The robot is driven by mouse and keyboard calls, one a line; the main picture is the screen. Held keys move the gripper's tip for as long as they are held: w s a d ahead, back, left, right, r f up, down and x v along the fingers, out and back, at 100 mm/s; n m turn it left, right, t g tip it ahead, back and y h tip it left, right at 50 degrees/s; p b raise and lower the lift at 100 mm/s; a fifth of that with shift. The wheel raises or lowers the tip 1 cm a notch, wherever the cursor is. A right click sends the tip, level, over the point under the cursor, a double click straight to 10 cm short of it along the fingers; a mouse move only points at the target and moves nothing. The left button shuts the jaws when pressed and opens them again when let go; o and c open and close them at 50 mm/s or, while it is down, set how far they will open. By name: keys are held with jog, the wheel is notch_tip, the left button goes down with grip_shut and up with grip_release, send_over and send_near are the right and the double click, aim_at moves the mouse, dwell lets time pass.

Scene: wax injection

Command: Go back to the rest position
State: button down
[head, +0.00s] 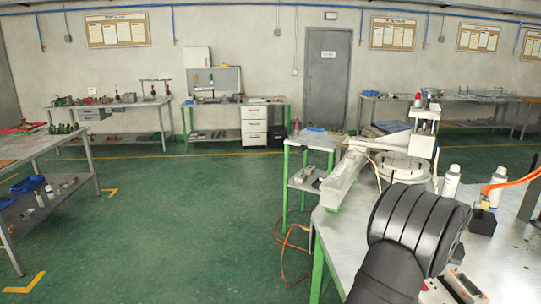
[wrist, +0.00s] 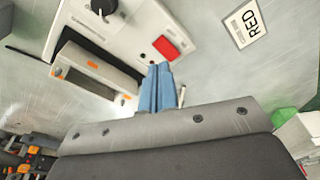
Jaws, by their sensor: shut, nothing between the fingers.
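My gripper (wrist: 159,72) shows in the wrist view as two blue fingers pressed together, with nothing between them. Its tips appear over the lower edge of a white panel (wrist: 130,35) with a black knob (wrist: 103,7) and a red square (wrist: 165,48). I cannot tell how far above the panel they are. In the head view my black arm covers the lower right, and the gripper itself is hidden there.
A white machine with a round plate (head: 403,165) stands on the metal table. White bottles (head: 451,181) and an orange hose (head: 518,182) are beside it. The green floor (head: 190,215) to the left is open.

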notch_tip(320, 180, up, 6)
jog(key=n, duration=0.2)
jog(key=shift+s+r, duration=0.2)
jog(key=shift+s, duration=0.25)
jog(key=c, duration=2.2)
grip_release()
jog(key=c, duration=0.7)
grip_release()
jog(key=shift+s+d, duration=0.1)
jog(key=o, duration=0.7)
jog(key=s+m, duration=0.1)
jog(key=s, duration=0.1)
jog(key=s+r+m, duration=0.1)
jog(key=shift+d+m+t, duration=0.3)
jog(key=shift+t, duration=0.1)
jog(key=s+r+m+t, duration=0.2)
jog(key=s+r+m, duration=0.3)
jog(key=s+m, duration=0.65)
jog(key=x, duration=1)
jog(key=shift+a+f+y, duration=0.25)
jog(key=shift+a+y, duration=0.15)
jog(key=shift+a, duration=0.05)
